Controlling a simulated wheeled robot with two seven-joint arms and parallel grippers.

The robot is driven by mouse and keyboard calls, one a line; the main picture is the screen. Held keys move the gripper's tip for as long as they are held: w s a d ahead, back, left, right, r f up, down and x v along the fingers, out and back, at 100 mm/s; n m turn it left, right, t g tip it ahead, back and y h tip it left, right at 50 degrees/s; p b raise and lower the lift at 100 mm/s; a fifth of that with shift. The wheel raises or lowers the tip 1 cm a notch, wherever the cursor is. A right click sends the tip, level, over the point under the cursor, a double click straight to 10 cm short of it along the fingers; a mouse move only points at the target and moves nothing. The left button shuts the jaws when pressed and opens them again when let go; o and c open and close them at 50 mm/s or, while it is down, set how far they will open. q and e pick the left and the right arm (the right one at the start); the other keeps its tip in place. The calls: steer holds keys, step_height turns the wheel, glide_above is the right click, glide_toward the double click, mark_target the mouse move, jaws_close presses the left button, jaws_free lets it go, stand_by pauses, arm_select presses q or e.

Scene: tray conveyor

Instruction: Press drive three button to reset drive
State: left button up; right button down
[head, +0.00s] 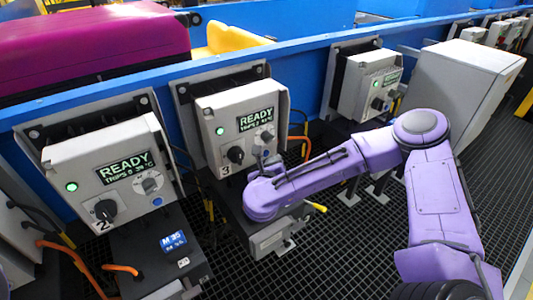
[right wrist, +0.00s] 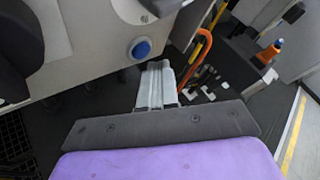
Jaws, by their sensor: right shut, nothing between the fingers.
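The drive three box (head: 235,130) is a light grey unit marked 3, in the middle of the head view. In the right wrist view, a blue round button (right wrist: 140,48) sits near the lower right corner of the box face (right wrist: 95,40). My right gripper (head: 270,162) is at the box's lower right in the head view. Its fingers are shut and empty; the tips (right wrist: 158,66) appear just below and right of the blue button, with no visible contact. My left gripper is not in view.
The drive two box (head: 110,170) is at left, also reading READY, with its own blue button (head: 157,202). Another drive box (head: 368,88) and a grey cabinet (head: 460,85) stand at right. Orange cables (right wrist: 197,58) hang beside drive three. Black grating (head: 340,240) lies below.

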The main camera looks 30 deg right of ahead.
steer(key=shift+s+d+p, duration=0.2)
steer(key=shift+s+p, duration=0.5)
steer(key=shift+s, duration=1.7)
